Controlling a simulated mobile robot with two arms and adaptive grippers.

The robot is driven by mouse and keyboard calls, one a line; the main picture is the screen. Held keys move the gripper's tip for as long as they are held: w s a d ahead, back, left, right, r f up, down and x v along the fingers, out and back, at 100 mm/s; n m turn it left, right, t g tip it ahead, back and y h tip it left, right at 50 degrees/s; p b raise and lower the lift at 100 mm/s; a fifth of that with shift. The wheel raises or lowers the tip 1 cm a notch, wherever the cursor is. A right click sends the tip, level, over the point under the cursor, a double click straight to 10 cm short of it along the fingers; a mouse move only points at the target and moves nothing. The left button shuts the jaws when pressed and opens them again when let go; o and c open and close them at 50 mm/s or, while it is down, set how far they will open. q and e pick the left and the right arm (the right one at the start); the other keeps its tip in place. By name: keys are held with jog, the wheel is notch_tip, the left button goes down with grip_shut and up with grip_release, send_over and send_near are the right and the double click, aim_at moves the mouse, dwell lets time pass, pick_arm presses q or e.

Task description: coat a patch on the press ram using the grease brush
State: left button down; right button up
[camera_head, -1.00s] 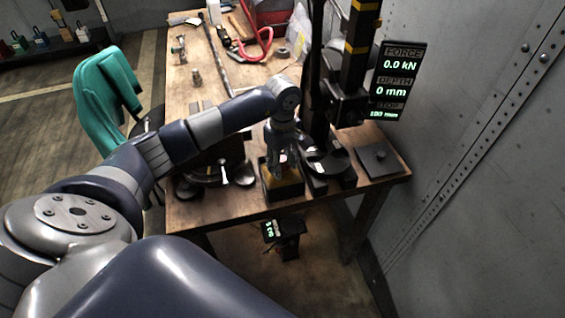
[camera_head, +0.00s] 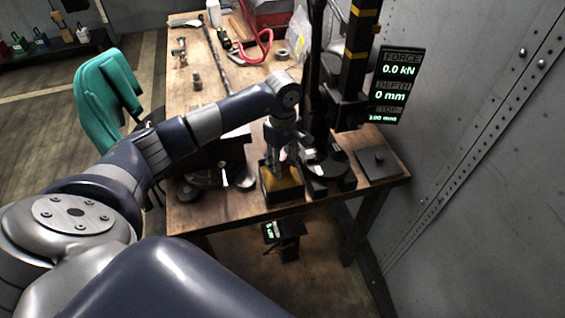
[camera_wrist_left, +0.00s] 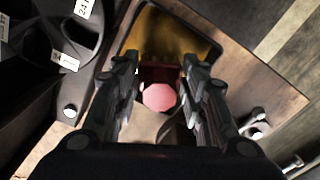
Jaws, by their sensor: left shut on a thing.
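My left gripper (camera_head: 277,163) is at the dark tray of yellow-brown grease (camera_head: 283,189) near the table's front edge. It is shut on the grease brush. In the left wrist view, the brush (camera_wrist_left: 160,97) shows its round pink handle end between the fingers (camera_wrist_left: 160,80), with the grease tray (camera_wrist_left: 178,30) behind it. The press ram (camera_head: 347,108) appears as a dark block on the yellow-banded column, right of my gripper. My right gripper is not in view.
The display (camera_head: 394,85) reads 0.0 kN and 0 mm. A dark flat plate (camera_head: 379,163) lies right of the press. A green chair (camera_head: 107,88) stands left; a riveted wall is right.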

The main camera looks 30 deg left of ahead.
aim_at(283, 158)
pick_arm(q)
jog(key=shift+r+p, duration=1.1)
jog(key=shift+r, duration=1.4)
